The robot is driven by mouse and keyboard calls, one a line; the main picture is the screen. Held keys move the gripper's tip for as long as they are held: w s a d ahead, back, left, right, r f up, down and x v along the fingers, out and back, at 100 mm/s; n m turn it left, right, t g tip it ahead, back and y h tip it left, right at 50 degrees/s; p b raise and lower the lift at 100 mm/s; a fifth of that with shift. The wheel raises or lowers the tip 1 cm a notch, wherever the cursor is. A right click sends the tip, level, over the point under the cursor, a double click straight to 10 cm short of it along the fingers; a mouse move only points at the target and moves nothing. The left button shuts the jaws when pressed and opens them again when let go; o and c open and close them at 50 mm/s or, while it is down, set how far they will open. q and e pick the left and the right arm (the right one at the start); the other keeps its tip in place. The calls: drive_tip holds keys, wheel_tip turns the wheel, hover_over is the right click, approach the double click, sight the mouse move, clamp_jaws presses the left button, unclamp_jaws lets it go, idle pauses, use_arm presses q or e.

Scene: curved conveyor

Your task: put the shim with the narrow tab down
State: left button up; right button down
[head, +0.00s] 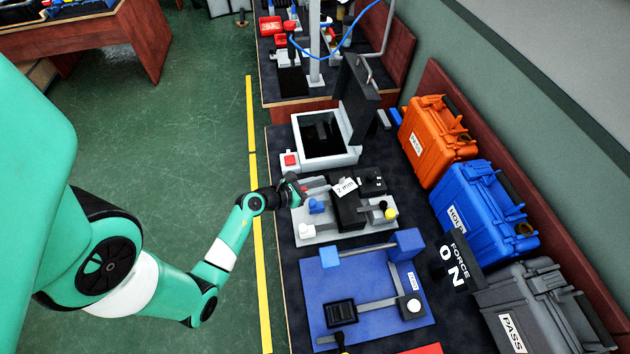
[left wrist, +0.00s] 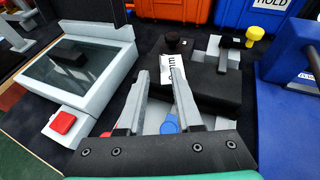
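My left gripper (head: 298,190) hangs over the left side of the grey fixture (head: 302,236), beside the black block with the "2 mm" label (head: 345,187). In the left wrist view the two fingers of this gripper (left wrist: 161,76) stand apart, and I see nothing held between them. The labelled black block (left wrist: 212,85) lies just beyond the fingertips. A blue knob (left wrist: 170,124) and a small red part (left wrist: 120,132) show close to the fingers, partly hidden. I cannot make out a shim with a narrow tab. My right gripper is not in view.
A white open-lidded box (head: 353,152) with a red button (head: 290,160) stands behind the fixture. A blue plate (head: 365,285) with a rail lies in front. Orange (head: 437,130), blue (head: 485,212) and grey (head: 535,310) cases line the right. A "FORCE 0 N" display (head: 455,262) stands nearby.

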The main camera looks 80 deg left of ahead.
use_arm(q)
drive_tip(key=shift+v, duration=1.2)
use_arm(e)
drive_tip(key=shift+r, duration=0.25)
